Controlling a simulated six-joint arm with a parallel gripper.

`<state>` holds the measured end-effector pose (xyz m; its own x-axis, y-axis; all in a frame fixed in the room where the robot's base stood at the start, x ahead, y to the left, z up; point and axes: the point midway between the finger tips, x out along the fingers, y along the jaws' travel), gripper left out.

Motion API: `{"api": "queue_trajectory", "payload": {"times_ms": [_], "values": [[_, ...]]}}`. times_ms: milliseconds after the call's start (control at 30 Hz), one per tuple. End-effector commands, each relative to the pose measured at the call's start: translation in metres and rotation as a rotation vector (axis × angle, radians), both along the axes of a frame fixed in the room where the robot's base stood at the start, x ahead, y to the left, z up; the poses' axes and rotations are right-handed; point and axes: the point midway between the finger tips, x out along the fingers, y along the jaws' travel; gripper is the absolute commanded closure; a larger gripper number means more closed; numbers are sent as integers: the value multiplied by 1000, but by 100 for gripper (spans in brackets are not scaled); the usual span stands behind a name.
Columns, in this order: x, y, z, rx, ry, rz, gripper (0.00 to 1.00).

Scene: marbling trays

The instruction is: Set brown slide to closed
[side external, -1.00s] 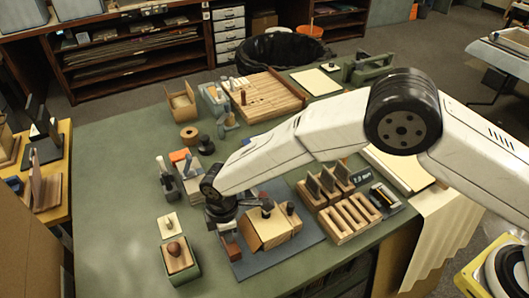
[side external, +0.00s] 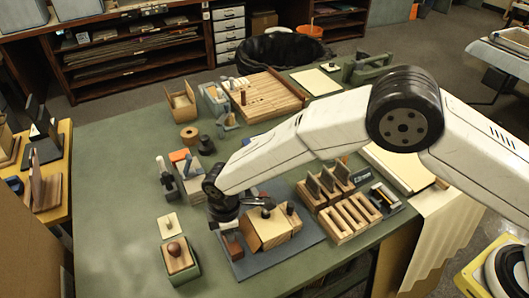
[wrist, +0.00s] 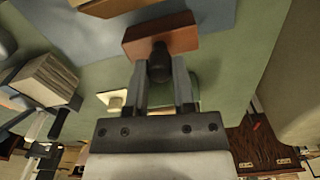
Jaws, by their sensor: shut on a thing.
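The brown slide (wrist: 172,33) is a reddish-brown block with a dark knob (wrist: 160,66) in the wrist view. My gripper (wrist: 162,78) has its two fingers on either side of that knob and is shut on it. In the side external view the brown slide (side external: 233,246) shows just below my gripper (side external: 224,217), at the left end of a blue-grey board (side external: 262,262). My wrist hides the knob there. I cannot tell how the slide's rail runs.
A light wooden box (side external: 268,231) with dark knobs stands right of the slide on the board. A slotted wooden rack (side external: 349,217) is further right. A green box with a wooden lid and round knob (side external: 178,258) stands to the left. The table front left is clear.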

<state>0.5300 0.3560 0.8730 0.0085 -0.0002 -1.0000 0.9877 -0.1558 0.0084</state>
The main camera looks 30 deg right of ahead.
Motion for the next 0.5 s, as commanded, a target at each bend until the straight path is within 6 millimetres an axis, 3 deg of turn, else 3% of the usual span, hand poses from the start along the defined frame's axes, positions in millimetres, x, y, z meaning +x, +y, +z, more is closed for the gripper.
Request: {"api": "queue_trajectory", "payload": {"times_ms": [300,500], "values": [[1,-36,1,-1,-1,-3,100],[0,-42,1,-1,-1,0,100]]}}
